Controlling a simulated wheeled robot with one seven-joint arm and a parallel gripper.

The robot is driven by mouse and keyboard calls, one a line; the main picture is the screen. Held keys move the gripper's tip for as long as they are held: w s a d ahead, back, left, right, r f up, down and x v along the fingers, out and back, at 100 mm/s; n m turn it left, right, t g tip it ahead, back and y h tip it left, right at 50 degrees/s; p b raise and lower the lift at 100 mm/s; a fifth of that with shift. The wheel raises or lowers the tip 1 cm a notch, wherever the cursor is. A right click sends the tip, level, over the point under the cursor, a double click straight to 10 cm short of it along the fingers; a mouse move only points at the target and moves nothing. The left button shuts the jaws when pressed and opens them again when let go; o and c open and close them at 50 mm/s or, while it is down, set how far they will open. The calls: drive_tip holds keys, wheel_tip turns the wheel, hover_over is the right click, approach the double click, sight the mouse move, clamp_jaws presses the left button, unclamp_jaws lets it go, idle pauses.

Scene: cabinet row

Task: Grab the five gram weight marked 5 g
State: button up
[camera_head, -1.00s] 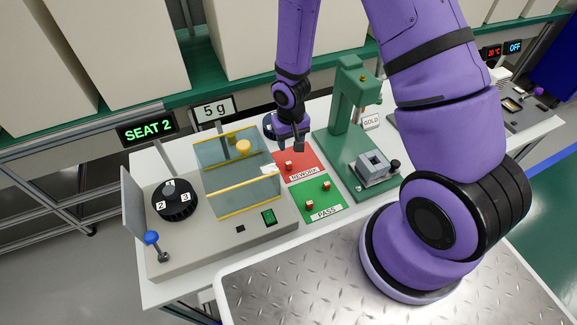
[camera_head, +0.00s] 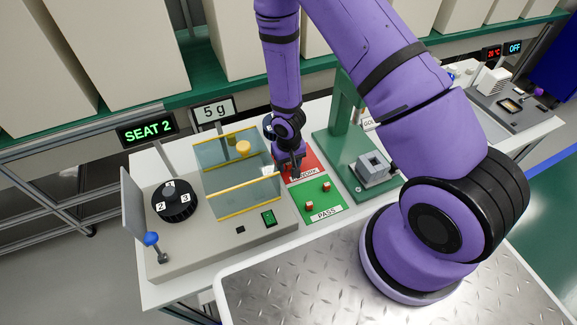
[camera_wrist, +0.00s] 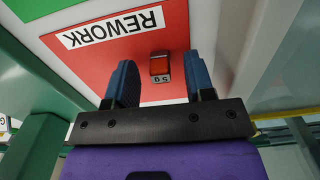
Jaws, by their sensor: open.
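The five gram weight (camera_wrist: 160,65) is a small copper-red block with a white "5 g" label at its edge. In the wrist view it sits on the red REWORK mat (camera_wrist: 86,62). My gripper (camera_wrist: 160,80) is open, and its two blue-grey fingers show on either side of the weight's position, with the weight nearer the right finger. The fingers do not visibly touch it. In the head view my gripper (camera_head: 290,169) is over the red mat and the weight is hidden behind it.
A glass-walled balance (camera_head: 240,212) with yellow rails stands close left of my gripper. The green PASS mat (camera_head: 318,214) with small red blocks (camera_head: 326,187) lies in front. A green press (camera_head: 345,105) stands to the right.

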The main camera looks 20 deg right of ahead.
drive_tip(key=shift+f, duration=0.3)
clamp_jaws()
drive_tip(key=shift+r, duration=0.2)
